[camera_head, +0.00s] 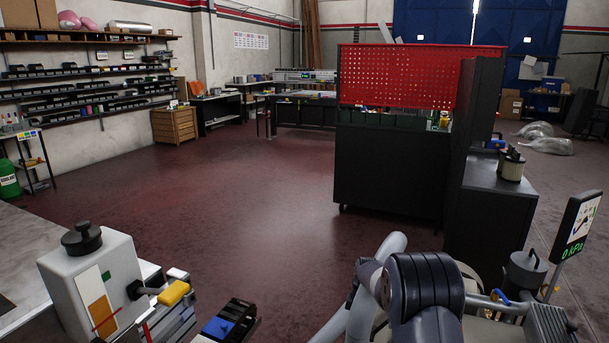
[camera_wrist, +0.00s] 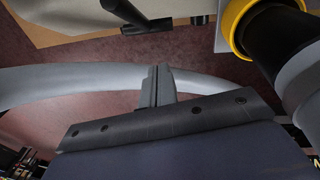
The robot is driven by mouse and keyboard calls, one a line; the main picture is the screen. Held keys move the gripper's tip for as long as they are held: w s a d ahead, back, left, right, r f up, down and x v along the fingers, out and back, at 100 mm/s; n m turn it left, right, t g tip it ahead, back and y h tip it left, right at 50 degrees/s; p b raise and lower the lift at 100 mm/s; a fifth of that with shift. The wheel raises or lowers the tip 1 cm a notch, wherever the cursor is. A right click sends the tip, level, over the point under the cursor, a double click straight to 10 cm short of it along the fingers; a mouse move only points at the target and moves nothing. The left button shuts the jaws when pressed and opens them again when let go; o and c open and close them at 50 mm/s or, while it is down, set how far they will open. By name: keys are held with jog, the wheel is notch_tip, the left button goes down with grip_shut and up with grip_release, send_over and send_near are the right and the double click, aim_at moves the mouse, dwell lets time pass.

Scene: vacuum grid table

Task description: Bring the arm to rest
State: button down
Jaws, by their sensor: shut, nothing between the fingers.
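My gripper (camera_wrist: 157,84) shows in the wrist view with its two narrow grey fingers together and nothing between them. A dark bar with screws and a blue-grey body lie below the fingers in that view. A pale grey curved tube (camera_wrist: 70,78) passes close behind the fingers; I cannot tell whether they touch it. In the head view my arm (camera_head: 425,285) is folded low at the bottom, right of centre, with a dark ribbed joint uppermost. I cannot make out the gripper's fingers there.
A white box with a black knob (camera_head: 95,280) and a yellow-handled lever (camera_head: 173,293) stand at lower left. A display reading 0 kPa (camera_head: 575,240) stands at right. A black cabinet (camera_head: 390,170) with a red pegboard (camera_head: 410,75) stands ahead. The floor left of it is open.

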jog(key=shift+s+d+f, duration=0.15)
jog(key=shift+d+f, duration=0.1)
jog(key=shift+d, duration=0.35)
jog(key=shift+s+d+f, duration=0.1)
jog(key=shift+d+f, duration=0.1)
jog(key=shift+d, duration=0.35)
